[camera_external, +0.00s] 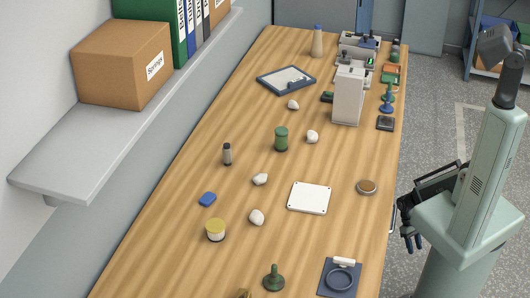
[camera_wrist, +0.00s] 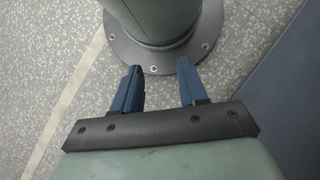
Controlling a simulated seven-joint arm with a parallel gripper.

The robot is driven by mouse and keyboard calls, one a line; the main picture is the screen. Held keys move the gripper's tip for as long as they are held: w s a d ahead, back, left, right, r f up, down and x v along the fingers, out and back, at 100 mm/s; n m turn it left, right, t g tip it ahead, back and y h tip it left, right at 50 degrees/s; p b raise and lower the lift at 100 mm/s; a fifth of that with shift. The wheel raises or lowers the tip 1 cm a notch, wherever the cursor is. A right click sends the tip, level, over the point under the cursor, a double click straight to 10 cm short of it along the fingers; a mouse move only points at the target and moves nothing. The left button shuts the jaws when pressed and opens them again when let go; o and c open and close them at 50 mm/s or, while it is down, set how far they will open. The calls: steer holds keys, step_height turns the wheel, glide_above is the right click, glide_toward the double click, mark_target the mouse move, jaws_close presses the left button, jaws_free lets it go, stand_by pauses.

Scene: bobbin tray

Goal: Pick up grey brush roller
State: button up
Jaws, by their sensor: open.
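A small upright cylinder (camera_external: 227,154), grey with a dark end, stands on the left part of the wooden table; it may be the grey brush roller, but it is too small to be sure. My gripper (camera_external: 412,242) hangs beside the table's right edge, far from that cylinder. In the wrist view the two blue fingers of my gripper (camera_wrist: 158,88) are apart with nothing between them. The wrist camera faces the floor and my base, and none of the table's objects show there.
On the table (camera_external: 180,210) stand a green cylinder (camera_external: 281,139), a yellow-topped jar (camera_external: 215,230), a white plate (camera_external: 310,198), a brown round dish (camera_external: 367,187) and several white lumps. A white box-like device (camera_external: 347,96) stands farther back. A shelf (camera_external: 130,125) overhangs at left.

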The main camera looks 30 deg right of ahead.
steer(key=shift+o, duration=0.3)
steer(key=o, duration=0.3)
steer(key=shift+o, duration=0.2)
